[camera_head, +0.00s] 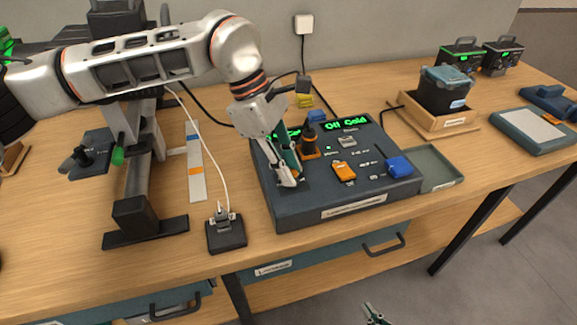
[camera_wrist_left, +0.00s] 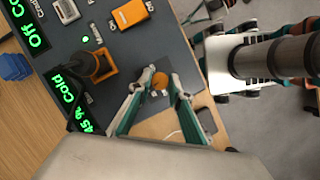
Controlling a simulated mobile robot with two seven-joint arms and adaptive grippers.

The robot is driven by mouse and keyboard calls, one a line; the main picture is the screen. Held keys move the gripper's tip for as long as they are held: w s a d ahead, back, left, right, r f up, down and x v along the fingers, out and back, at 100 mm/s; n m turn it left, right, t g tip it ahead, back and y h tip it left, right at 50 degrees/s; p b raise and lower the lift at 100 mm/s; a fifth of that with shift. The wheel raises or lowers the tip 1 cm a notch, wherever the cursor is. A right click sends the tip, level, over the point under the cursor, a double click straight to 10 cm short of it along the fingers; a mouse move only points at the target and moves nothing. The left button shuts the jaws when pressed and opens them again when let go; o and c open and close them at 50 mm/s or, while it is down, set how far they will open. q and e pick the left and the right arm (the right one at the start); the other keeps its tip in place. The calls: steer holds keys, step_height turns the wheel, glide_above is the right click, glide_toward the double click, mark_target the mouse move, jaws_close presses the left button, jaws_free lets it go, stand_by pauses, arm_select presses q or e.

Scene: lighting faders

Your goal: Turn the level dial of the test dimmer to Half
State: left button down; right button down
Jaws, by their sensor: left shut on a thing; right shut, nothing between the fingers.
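The dark control box (camera_head: 345,200) stands on the wooden table with green displays along its back. The left wrist view shows the readings "Off", "Cold" and "45 %" (camera_wrist_left: 88,120). My left gripper (camera_head: 291,178) reaches down to the box's left front part. In the left wrist view its fingers (camera_wrist_left: 164,82) are closed around a small round orange-brown knob (camera_wrist_left: 160,80), seemingly the level dial. The fingers hide most of it in the head view, and I cannot read any marks around it. My right gripper (camera_head: 374,315) is at the bottom edge of the head view, away from the box.
A black lever in an orange frame (camera_head: 309,142) stands close beside my left gripper. An orange switch (camera_head: 344,171) and a blue block (camera_head: 399,167) are farther right. A black socket block with a white cable (camera_head: 226,235) lies to the left. A shallow green tray (camera_head: 438,170) adjoins the box's right.

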arm_select(q)
steer(key=shift+m, duration=0.5)
steer(key=c, duration=1.8)
jaws_free()
steer(key=shift+c, duration=0.2)
steer(key=v, duration=1.2)
steer(key=shift+w, duration=0.3)
steer(key=shift+d, duration=0.1)
